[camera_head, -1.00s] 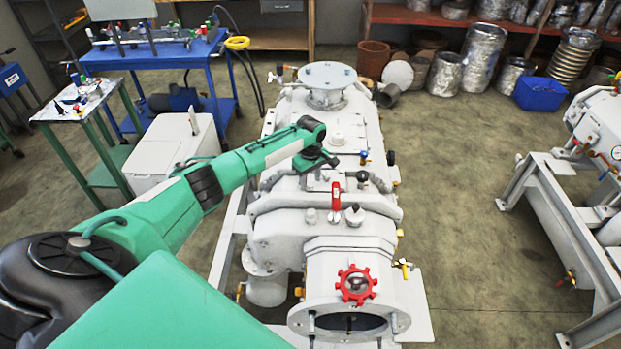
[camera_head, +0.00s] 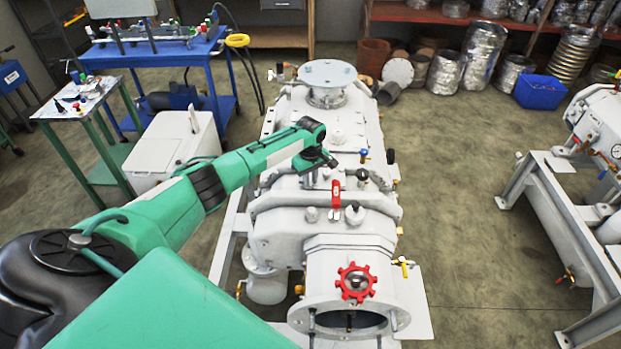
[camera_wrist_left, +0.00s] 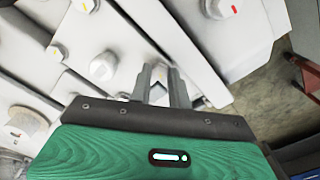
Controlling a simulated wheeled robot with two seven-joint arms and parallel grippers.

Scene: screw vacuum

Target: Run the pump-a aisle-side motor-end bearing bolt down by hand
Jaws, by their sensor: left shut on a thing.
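The white pump (camera_head: 340,215) stands in the middle of the head view, its round open flange toward me. My left gripper (camera_head: 311,179) points down at the pump's housing, left of the red-handled valve (camera_head: 336,196). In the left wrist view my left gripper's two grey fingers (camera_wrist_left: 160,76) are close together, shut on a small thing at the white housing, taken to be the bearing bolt. The fingers hide most of it, so its height and seating cannot be told. My right gripper is not in view.
A red handwheel (camera_head: 356,282) and a black-knobbed valve (camera_head: 362,177) stick up from the pump. A white box (camera_head: 175,152) and a blue bench (camera_head: 205,52) stand at the left. Another white machine (camera_head: 597,135) stands at the right, with clear floor between.

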